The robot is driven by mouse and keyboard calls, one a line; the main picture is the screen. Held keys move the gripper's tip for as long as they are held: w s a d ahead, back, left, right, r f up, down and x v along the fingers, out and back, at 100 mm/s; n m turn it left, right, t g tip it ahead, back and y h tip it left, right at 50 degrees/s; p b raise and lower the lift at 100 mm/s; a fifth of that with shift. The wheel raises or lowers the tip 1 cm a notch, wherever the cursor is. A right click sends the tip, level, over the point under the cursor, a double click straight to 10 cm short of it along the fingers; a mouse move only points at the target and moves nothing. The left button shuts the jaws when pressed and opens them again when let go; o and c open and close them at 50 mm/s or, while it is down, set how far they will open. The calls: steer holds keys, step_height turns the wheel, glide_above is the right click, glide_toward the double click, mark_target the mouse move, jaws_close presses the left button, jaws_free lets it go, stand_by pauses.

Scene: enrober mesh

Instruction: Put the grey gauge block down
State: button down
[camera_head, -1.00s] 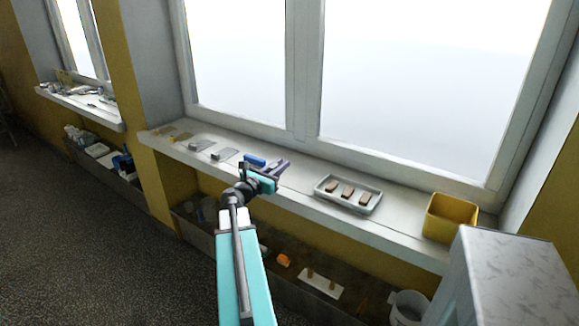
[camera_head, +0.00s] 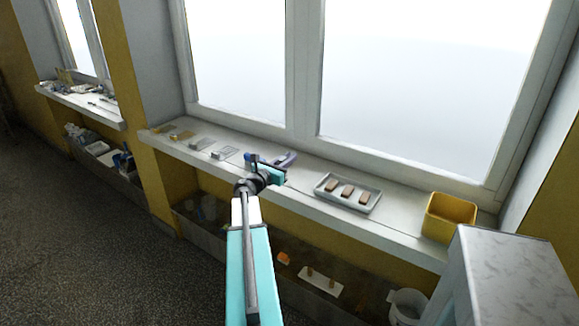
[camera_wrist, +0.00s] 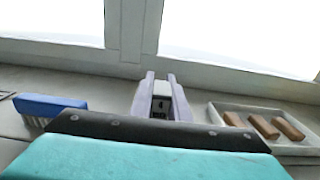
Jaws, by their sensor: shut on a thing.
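My gripper (camera_wrist: 160,92) is shut on the grey gauge block (camera_wrist: 161,104), which sits between its two pale lilac fingers in the wrist view. In the head view my gripper (camera_head: 284,161) is over the window sill (camera_head: 300,183), between a blue brush and a white tray. The held block cannot be made out there. Whether the block touches the sill cannot be told.
The blue brush (camera_wrist: 50,106) lies left of my gripper. A white tray (camera_head: 350,206) with brown bars lies to the right, before a yellow bin (camera_head: 449,217). Small blocks and flat plates (camera_head: 225,154) lie along the sill's left part.

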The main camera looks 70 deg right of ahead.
steer(key=shift+d, duration=0.5)
steer(key=shift+s+f, duration=0.1)
steer(key=shift+f, duration=0.25)
steer(key=shift+f+p, duration=0.35)
steer(key=shift+f, duration=1.1)
steer(key=shift+f, duration=0.15)
steer(key=c, duration=1.7)
jaws_free()
steer(key=shift+a+r, duration=0.1)
steer(key=shift+r, duration=0.1)
steer(key=shift+b+v, duration=1.2)
steer(key=shift+v, duration=4.75)
